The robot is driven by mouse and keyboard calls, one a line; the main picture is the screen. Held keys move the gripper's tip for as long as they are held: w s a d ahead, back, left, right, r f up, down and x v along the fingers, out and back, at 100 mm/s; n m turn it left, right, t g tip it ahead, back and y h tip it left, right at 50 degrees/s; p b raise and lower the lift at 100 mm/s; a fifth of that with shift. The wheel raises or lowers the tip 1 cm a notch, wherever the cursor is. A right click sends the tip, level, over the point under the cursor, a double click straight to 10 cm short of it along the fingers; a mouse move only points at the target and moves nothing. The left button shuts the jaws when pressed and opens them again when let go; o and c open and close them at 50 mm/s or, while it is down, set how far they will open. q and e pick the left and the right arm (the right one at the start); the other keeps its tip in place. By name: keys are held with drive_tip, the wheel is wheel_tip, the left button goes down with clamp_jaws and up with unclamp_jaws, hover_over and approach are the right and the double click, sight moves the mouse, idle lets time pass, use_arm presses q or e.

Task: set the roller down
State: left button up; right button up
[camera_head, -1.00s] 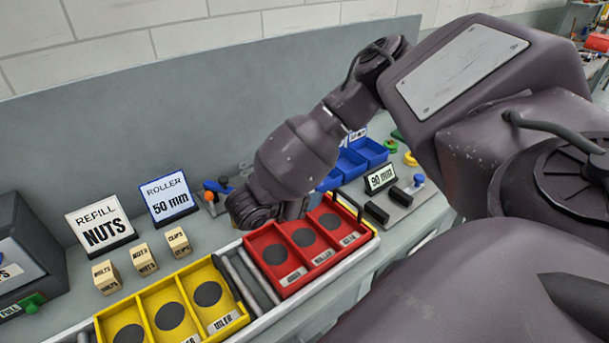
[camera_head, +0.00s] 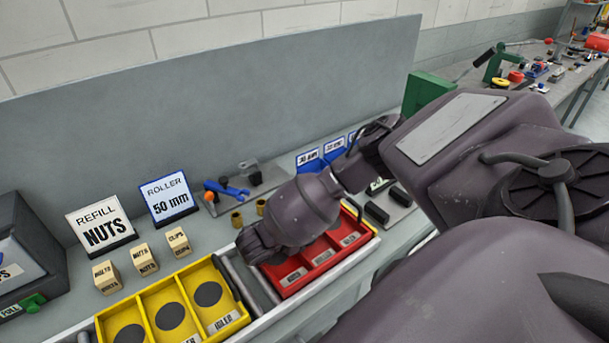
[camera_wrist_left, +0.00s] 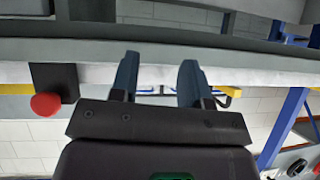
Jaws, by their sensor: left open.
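The red carrier (camera_head: 287,292) has three compartments with dark round pads and labels too small to read surely. My right arm comes in from the right, and its gripper end (camera_head: 258,249) is low over the left compartment of this carrier. The fingers are hidden behind the wrist, so I cannot tell whether they hold anything. No loose roller can be made out. A sign reading "ROLLER 50 mm" (camera_head: 170,198) stands at the back of the bench. My left gripper (camera_wrist_left: 160,78) shows in the left wrist view, open and empty.
A yellow carrier (camera_head: 150,293) stands left of the red one, with grey track bars (camera_head: 250,275) between them. Behind are wooden blocks (camera_head: 143,260), a "REFILL NUTS" sign (camera_head: 100,226), brass cylinders (camera_head: 237,219) and a blue tool (camera_head: 232,188). The left wrist view shows a red knob (camera_wrist_left: 45,104).

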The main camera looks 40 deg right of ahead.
drive_tip(key=shift+f, duration=0.25)
drive_tip(key=o, duration=1)
drive_tip(key=v, duration=1.1)
drive_tip(key=shift+a, duration=0.1)
drive_tip(key=shift+a+r, duration=0.2)
drive_tip(key=shift+a, duration=0.2)
